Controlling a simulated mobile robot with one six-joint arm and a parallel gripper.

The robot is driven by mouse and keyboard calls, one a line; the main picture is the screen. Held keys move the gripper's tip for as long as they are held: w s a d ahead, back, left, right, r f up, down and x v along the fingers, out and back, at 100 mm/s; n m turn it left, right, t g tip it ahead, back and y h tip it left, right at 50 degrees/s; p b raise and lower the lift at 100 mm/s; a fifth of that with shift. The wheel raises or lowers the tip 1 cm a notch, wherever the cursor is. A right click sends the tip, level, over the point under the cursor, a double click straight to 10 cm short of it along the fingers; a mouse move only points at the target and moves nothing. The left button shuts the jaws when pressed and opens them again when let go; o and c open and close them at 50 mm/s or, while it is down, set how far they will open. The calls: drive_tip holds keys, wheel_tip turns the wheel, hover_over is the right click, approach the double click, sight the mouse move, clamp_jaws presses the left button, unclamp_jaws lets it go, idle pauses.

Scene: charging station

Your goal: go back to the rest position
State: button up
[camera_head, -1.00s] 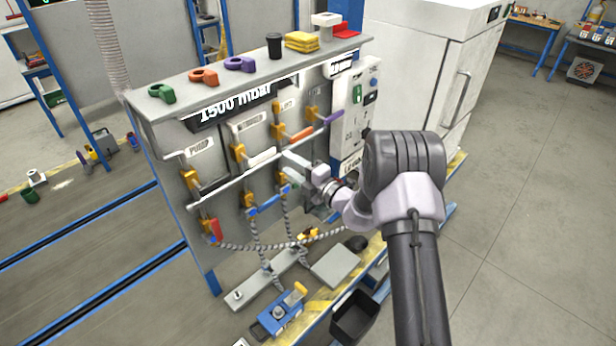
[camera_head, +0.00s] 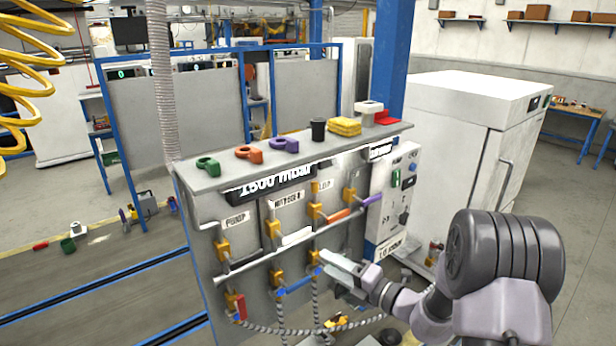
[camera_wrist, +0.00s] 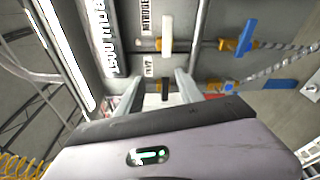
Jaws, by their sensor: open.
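My gripper (camera_head: 350,270) is in front of the charging station panel (camera_head: 240,208), near the blue-handled valves at its lower middle. In the wrist view my gripper (camera_wrist: 166,90) has its two fingers apart. Nothing shows between the fingers except parts of the panel behind. A white valve handle (camera_wrist: 167,34) and a blue valve handle (camera_wrist: 246,38) are beyond the fingertips. I cannot tell the distance from the fingers to the panel.
A shelf (camera_head: 215,176) on top of the panel holds green, orange and purple clamps, a black cup (camera_head: 318,130) and yellow cloths (camera_head: 344,126). A white cabinet (camera_head: 450,150) stands to the right. Grey hoses (camera_head: 316,305) hang below the valves. Floor at the far right is clear.

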drive_tip(key=s+a+f+n+g+h+b, duration=0.1)
drive_tip(key=s+a+n+g+b, duration=0.4)
drive_tip(key=s+n, duration=0.6)
drive_tip(key=s+a+f+n+g+h+b, duration=0.15)
drive_tip(key=s+a+n+g+b, duration=0.4)
drive_tip(key=s+n, duration=0.6)
drive_tip(key=s+d+f+n+t+h+b, duration=0.4)
drive_tip(key=s+d+n, duration=0.6)
drive_tip(key=n, duration=0.5)
wheel_tip(320, 180, down, 3)
drive_tip(key=s+h+b, duration=0.1)
drive_tip(key=h+b, duration=0.2)
drive_tip(key=h, duration=0.1)
drive_tip(key=shift+d+n+b, duration=0.25)
drive_tip(key=shift+n+b, duration=0.1)
